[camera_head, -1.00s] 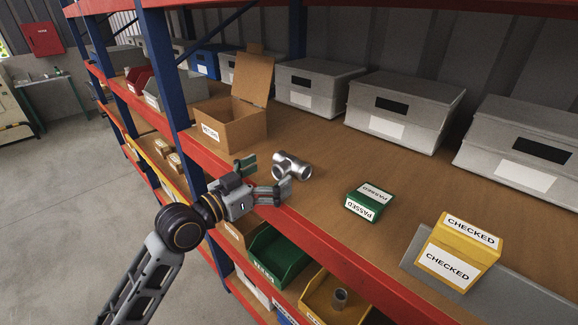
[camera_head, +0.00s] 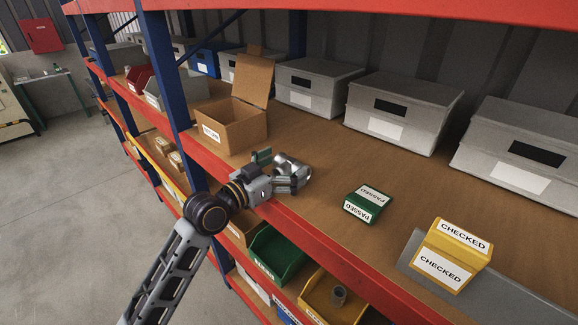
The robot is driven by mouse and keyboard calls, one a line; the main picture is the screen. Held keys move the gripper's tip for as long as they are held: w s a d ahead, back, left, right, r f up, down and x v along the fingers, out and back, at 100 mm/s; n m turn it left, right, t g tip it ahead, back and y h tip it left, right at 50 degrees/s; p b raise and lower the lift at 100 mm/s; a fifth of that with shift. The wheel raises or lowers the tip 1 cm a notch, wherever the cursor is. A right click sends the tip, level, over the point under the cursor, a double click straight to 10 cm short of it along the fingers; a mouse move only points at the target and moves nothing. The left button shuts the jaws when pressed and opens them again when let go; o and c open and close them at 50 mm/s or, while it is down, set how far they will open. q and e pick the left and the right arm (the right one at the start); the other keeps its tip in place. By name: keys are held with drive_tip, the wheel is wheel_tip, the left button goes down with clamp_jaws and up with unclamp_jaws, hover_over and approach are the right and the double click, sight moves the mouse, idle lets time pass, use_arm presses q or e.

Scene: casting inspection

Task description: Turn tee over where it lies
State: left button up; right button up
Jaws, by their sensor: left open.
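The tee (camera_head: 295,166) is a shiny grey metal pipe fitting. It lies on the wooden shelf near the red front edge, right of the open cardboard box. My left gripper (camera_head: 279,169) is open and right at the tee, with its fingers around or just in front of the tee's near side. The gripper hides the tee's left and near parts, so I cannot tell whether the fingers touch it. My right gripper is not in view.
The open cardboard box (camera_head: 233,124) stands left of the tee. A green PASSED block (camera_head: 361,206) and a yellow CHECKED block (camera_head: 450,257) stand to the right. Lidded grey boxes (camera_head: 393,110) line the back. The shelf between tee and green block is clear.

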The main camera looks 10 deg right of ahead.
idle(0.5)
use_arm(q)
drive_tip(key=c, duration=1.2)
drive_tip(key=shift+r, duration=0.1)
